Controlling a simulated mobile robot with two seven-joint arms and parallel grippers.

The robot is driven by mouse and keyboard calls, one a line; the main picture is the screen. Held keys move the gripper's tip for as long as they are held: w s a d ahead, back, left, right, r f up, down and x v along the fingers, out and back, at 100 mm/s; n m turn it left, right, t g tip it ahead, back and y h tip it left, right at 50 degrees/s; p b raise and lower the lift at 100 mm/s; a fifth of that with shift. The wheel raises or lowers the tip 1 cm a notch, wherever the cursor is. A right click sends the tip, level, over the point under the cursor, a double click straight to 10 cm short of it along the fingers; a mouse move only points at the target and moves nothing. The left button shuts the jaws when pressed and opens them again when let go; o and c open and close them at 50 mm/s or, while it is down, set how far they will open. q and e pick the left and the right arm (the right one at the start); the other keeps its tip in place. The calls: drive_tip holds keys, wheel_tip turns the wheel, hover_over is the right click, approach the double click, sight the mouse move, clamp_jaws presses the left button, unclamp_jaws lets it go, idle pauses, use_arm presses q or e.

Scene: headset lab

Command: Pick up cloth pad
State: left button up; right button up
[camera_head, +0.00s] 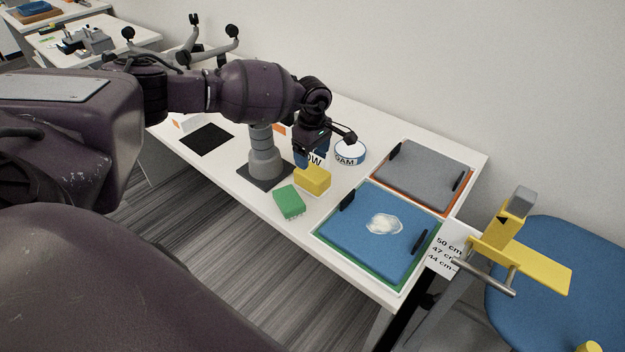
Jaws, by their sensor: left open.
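A yellow block-shaped pad (313,180) lies on the white table, with a green pad (289,202) just in front of it to the left. I cannot tell for certain which of these is the cloth pad. My left gripper (314,150) points down above and just behind the yellow pad. It is open, and I see nothing held in it. It partly hides a blue-sided container with lettering. My right gripper is not in view.
A white round tub with lettering (349,152) stands right of the gripper. A blue panel (360,240) with a whitish smear lies in a green-edged tray; a grey panel (420,172) lies behind it. A grey post (263,158) stands left. A blue chair (560,290) is at right.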

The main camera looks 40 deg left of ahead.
sight(312, 171)
use_arm(q)
wheel_tip(312, 171, down, 9)
drive_tip(key=shift+s+d+r, duration=0.15)
drive_tip(key=c, duration=0.7)
